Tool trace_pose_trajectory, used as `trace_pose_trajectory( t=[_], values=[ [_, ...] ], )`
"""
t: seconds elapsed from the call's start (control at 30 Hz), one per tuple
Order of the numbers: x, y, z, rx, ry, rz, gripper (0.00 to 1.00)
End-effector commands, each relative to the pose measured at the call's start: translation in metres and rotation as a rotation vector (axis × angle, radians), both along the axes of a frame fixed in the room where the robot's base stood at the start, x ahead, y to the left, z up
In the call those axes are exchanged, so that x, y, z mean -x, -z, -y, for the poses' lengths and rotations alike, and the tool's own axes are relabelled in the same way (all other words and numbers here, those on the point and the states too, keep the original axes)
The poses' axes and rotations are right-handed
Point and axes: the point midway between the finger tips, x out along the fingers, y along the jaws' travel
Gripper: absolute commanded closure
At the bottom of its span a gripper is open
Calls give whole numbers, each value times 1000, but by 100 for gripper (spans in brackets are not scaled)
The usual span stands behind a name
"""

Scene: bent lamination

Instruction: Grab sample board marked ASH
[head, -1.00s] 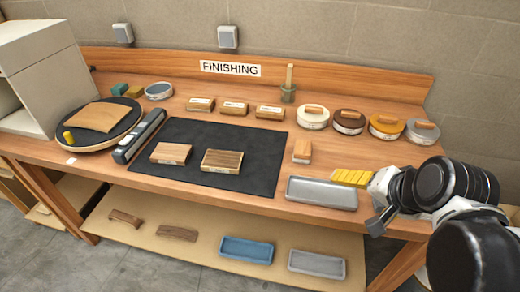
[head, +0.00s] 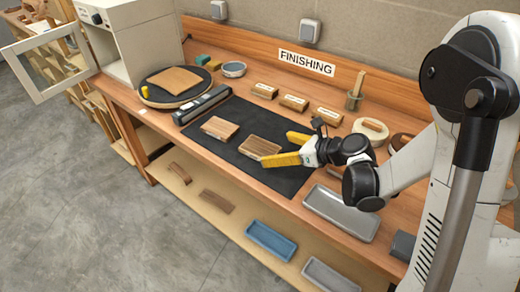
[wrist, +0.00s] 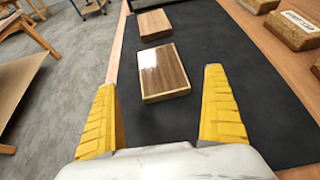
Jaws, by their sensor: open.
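Two wooden sample boards lie on the black mat (head: 290,181). The left, lighter board (head: 220,127) also shows farther off in the wrist view (wrist: 153,24). The right, darker striped board (head: 261,147) is the nearer, glossy one in the wrist view (wrist: 164,72). I cannot read ASH on either board. My gripper (head: 277,148) is open and empty, its yellow fingers spread at the right side of the darker board. In the wrist view, the darker board lies ahead, between the lines of the two fingers (wrist: 160,82).
Several small labelled blocks (head: 294,103) stand behind the mat. A grey tray (head: 340,211) lies at the front right. A long dark tool (head: 202,104) borders the mat's left side.

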Motion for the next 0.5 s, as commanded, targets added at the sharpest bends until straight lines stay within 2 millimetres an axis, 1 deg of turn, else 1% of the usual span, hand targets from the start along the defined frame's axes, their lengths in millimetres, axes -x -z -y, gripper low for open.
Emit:
trace_pose_trajectory(
  t=[0.03,0.1,0.33,0.5],
  values=[
    [-5,7,-7,1,-4,1,0],
    [-11,12,-14,1,-3,1,0],
    [-22,22,-29,3,-2,2,0],
    [-37,35,-48,3,-3,2,0]
  ],
)
